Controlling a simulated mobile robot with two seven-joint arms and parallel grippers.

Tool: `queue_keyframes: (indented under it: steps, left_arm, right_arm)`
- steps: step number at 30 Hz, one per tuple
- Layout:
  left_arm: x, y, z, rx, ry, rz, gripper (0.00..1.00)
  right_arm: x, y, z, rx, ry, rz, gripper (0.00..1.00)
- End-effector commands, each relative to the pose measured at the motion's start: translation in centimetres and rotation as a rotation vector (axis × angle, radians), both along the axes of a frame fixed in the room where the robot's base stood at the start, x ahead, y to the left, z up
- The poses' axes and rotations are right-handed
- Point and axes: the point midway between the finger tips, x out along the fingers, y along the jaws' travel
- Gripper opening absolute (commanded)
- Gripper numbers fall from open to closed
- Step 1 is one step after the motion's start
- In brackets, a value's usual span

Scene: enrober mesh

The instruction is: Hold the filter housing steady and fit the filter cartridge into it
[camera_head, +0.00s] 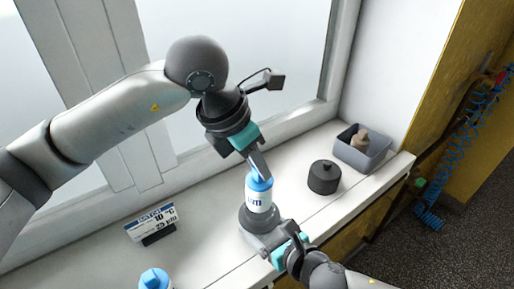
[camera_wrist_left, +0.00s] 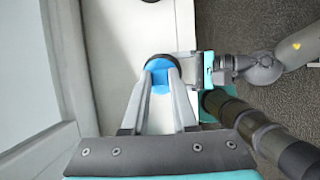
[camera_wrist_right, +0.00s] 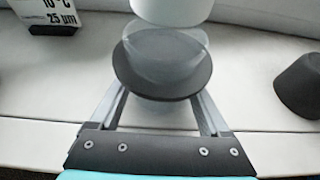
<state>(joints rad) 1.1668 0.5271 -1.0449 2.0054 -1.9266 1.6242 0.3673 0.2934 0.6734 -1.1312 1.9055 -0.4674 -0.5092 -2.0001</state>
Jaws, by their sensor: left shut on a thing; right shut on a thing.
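The filter cartridge (camera_head: 259,197), white with a blue top, is upright. My left gripper (camera_head: 261,173) is shut on its blue top, which also shows between the fingers in the left wrist view (camera_wrist_left: 160,74). The filter housing (camera_head: 258,220) is a dark grey round piece directly below the cartridge. In the right wrist view it shows a dark disc and a clear bowl (camera_wrist_right: 163,62). My right gripper (camera_wrist_right: 160,108) is shut on the housing from the front. There the cartridge's lower end (camera_wrist_right: 172,10) appears just above the clear bowl; contact cannot be told.
A dark lid-like piece with a knob (camera_head: 323,178) stands to the right. Behind it is a grey bin (camera_head: 364,155) holding a beige object. A sign (camera_head: 151,222) and another blue-topped cartridge (camera_head: 154,279) are at left. The white sill (camera_head: 205,217) between is clear.

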Motion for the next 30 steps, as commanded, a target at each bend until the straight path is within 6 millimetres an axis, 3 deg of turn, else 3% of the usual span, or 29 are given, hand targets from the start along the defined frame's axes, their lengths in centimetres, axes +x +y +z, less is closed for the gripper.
queue_keyframes:
  steps: [9,23,24,30]
  left_arm:
    - [0.0,0.0,-3.1,0.000,0.001,-0.003,0.00]
    - [0.0,0.0,-3.8,0.000,0.000,-0.003,0.00]
    - [0.0,0.0,-3.9,0.001,0.000,-0.003,0.30]
    - [0.0,0.0,-3.8,0.001,0.000,-0.003,0.52]
  right_arm:
    - [0.0,0.0,0.0,-0.001,0.001,0.000,0.23]
    - [0.0,0.0,-0.1,-0.001,0.001,0.000,0.23]
    - [0.0,0.0,-0.1,-0.001,0.001,0.000,0.23]
    - [0.0,0.0,-0.1,-0.001,0.001,0.000,0.23]
